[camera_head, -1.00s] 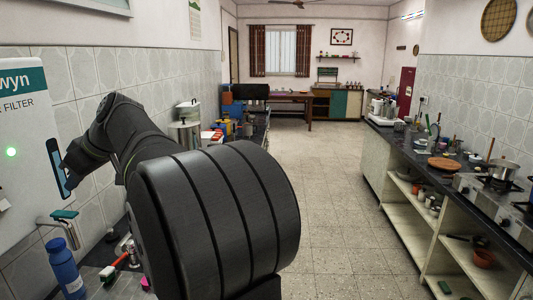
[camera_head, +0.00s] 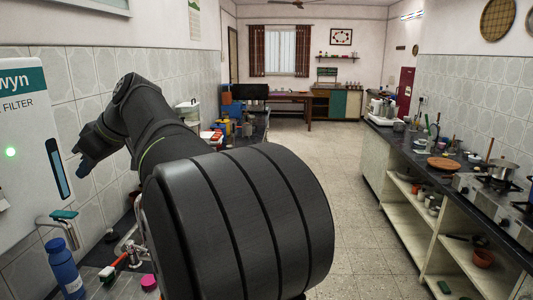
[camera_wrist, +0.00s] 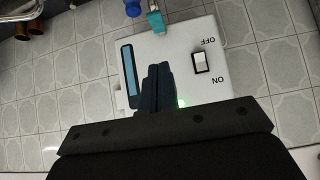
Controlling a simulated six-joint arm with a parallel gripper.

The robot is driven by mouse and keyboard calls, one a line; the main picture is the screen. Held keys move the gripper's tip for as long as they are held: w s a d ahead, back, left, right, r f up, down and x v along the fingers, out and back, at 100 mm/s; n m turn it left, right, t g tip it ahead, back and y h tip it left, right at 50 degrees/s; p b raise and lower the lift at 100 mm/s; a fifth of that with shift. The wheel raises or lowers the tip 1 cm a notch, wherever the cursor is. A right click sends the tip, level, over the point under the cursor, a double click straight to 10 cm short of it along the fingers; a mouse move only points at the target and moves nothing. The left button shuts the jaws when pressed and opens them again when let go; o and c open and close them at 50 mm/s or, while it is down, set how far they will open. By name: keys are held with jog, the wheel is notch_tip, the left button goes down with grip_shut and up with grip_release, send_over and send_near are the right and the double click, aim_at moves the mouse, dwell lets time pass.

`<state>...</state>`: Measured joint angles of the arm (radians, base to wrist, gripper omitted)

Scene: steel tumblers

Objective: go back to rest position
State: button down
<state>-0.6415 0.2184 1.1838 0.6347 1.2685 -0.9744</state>
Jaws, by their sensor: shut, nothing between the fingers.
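My gripper (camera_head: 80,168) hangs at the left, beside the white water filter (camera_head: 22,150) and in front of the tiled wall. It also shows in the wrist view (camera_wrist: 158,72), its dark fingers together and empty. My gripper appears apart from the filter, but the exact gap cannot be told.
A blue bottle (camera_head: 65,268) and the filter's teal-levered tap (camera_head: 64,214) stand below my gripper. A pink object (camera_head: 149,283) and a red-handled brush (camera_head: 115,264) lie on the left counter. The right counter (camera_head: 420,148) is crowded. The floor (camera_head: 325,165) between is clear.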

jog(key=x, duration=0.9)
jog(key=v, duration=1.1)
jog(key=w+d+f+m+t+h, duration=0.1)
jog(key=w+d+f+m, duration=0.2)
jog(key=d, duration=0.7)
jog(key=w+d+m+t+h, duration=0.25)
jog(key=w+d, duration=0.25)
jog(key=d, duration=0.4)
jog(key=w+d+f+m+t+h, duration=0.1)
jog(key=w+d+f+m, duration=0.2)
jog(key=d, duration=0.7)
jog(key=s+d+f+m+h, duration=0.1)
jog(key=s+d+m, duration=0.2)
jog(key=d, duration=0.6)
jog(key=s+d+f+m+h, duration=0.1)
jog(key=s+d+m+h, duration=0.1)
jog(key=d, duration=0.8)
jog(key=s+d+f+m+h, duration=0.1)
jog(key=s+d+m+h, duration=0.1)
jog(key=d, duration=0.7)
jog(key=shift+s+d+f+m, duration=0.3)
jog(key=shift+s+d+m, duration=0.1)
jog(key=shift+s+m, duration=0.5)
